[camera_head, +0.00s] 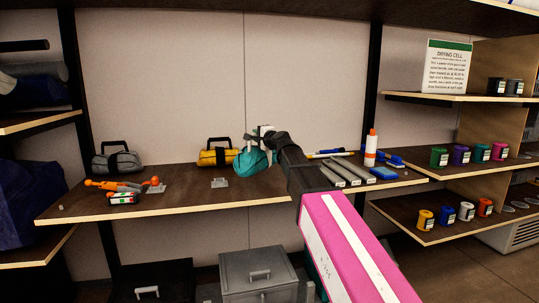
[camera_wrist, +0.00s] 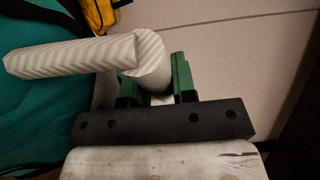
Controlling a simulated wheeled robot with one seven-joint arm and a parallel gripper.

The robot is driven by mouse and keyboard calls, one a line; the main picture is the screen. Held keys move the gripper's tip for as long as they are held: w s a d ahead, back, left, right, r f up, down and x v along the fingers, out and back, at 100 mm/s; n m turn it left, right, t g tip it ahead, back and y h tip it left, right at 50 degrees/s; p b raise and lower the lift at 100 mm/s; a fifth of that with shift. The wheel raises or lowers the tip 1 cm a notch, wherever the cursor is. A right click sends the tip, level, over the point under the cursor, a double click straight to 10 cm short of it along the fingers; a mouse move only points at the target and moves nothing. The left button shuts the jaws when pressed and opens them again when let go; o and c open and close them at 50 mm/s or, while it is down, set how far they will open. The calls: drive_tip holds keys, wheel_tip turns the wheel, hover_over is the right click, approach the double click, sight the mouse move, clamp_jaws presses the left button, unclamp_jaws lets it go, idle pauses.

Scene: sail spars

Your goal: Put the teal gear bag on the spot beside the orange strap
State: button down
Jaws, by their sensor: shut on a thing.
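The teal gear bag (camera_head: 252,163) is at the middle of the long shelf in the head view, right beside a yellow bag. Its teal side (camera_wrist: 45,110) fills the left of the wrist view. My gripper (camera_head: 264,133) is at the top of the teal bag. In the wrist view its green fingers (camera_wrist: 157,82) are shut on the bag's pale ribbed handle (camera_wrist: 100,55). I cannot tell whether the bag's base touches the shelf. An orange strap-like item (camera_head: 115,186) lies on the shelf's left part, with a small white, red and green item in front.
The shelf (camera_head: 185,199) also holds a grey bag (camera_head: 117,161), a yellow bag (camera_head: 217,153), small grey plates (camera_head: 219,183), and grey bars (camera_head: 352,172) with a white-orange bottle (camera_head: 371,148) at right. Bare board lies between the orange item and the yellow bag. Black posts flank the shelf.

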drive_tip(key=w+d+f, duration=0.1)
drive_tip(key=w+d, duration=0.1)
drive_tip(key=w+d+f, duration=0.1)
drive_tip(key=d+f, duration=0.1)
drive_tip(key=shift+w+d+f, duration=0.25)
drive_tip(key=shift+w, duration=0.15)
drive_tip(key=shift+f, duration=2.05)
drive_tip(key=c, duration=0.9)
unclamp_jaws()
drive_tip(key=shift+f, duration=0.15)
drive_tip(key=v, duration=1.2)
